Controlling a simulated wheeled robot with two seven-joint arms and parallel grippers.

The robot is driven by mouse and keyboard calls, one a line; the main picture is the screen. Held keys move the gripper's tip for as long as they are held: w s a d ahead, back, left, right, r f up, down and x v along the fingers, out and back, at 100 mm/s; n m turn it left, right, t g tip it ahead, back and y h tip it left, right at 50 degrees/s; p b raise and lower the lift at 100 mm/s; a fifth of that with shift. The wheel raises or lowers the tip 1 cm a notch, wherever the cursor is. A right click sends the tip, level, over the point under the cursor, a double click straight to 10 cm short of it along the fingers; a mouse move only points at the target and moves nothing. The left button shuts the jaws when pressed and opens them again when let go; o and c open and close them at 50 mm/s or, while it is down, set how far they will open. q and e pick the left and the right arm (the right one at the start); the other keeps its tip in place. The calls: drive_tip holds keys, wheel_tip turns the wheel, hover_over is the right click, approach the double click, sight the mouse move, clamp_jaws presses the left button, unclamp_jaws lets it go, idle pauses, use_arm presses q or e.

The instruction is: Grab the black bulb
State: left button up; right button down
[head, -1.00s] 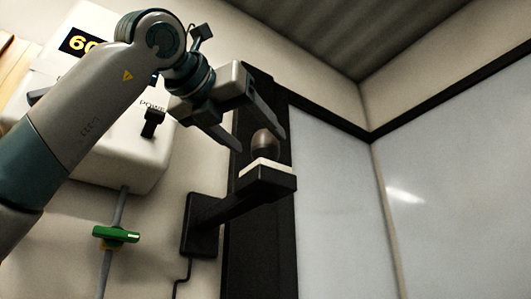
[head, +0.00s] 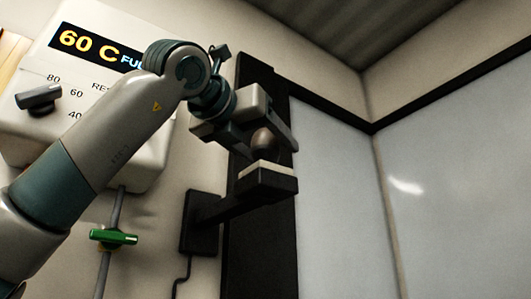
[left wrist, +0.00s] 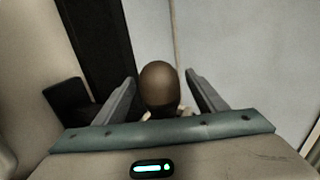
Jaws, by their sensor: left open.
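The dark, brownish-black bulb (head: 263,141) stands upright on a wall-mounted holder (head: 266,184) with a white top and a black base. My left gripper (head: 272,138) is open with its two fingers on either side of the bulb. In the left wrist view the bulb (left wrist: 158,86) shows between the open fingers (left wrist: 160,92), with a gap visible on each side. The lower part of the bulb is partly hidden by the gripper body in that view. My right gripper is not in view.
A white heater box (head: 60,125) with a "60 C" display and a dark knob (head: 39,97) is on the wall at left. A green valve handle (head: 113,237) sits on a pipe below. A black vertical panel (head: 258,235) stands behind the holder.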

sight(275, 153)
use_arm(q)
drive_tip(key=x, duration=0.1)
drive_tip(key=p+x, duration=0.2)
drive_tip(key=shift+r, duration=0.25)
drive_tip(key=shift+w+d+f, duration=0.1)
drive_tip(key=shift+w+d, duration=0.1)
drive_tip(key=shift+w, duration=0.2)
drive_tip(key=shift+s, duration=0.1)
drive_tip(key=c, duration=1.2)
